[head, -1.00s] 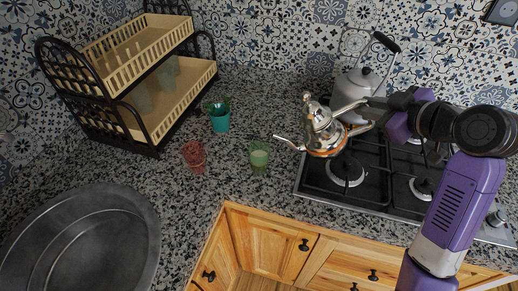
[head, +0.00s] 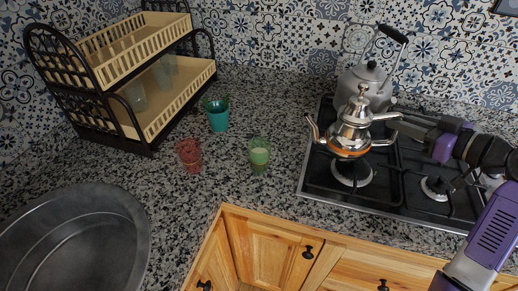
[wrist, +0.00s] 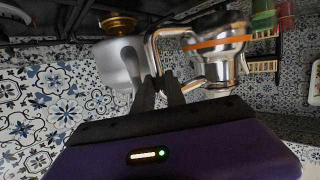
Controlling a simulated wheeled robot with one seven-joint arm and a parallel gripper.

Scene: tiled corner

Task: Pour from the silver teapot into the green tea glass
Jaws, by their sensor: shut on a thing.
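The silver teapot (head: 354,132), with an orange band round its base, is upright over the left part of the stove in the head view. Its spout points left and up. My gripper (head: 398,122) is shut on the teapot's handle, at its right side. The wrist view shows the fingers (wrist: 158,92) closed on the handle (wrist: 152,48), with the teapot's body (wrist: 215,45) beside them. The green tea glass (head: 259,155) stands upright on the counter, left of the spout and apart from it. Something darker shows low in it; its level is unclear.
A red glass (head: 189,156) and a teal glass (head: 217,115) stand left of the green one. A grey kettle (head: 364,88) stands behind the teapot on the stove (head: 325,190). A two-tier rack (head: 150,125) and a large round metal tray (head: 125,215) are at left.

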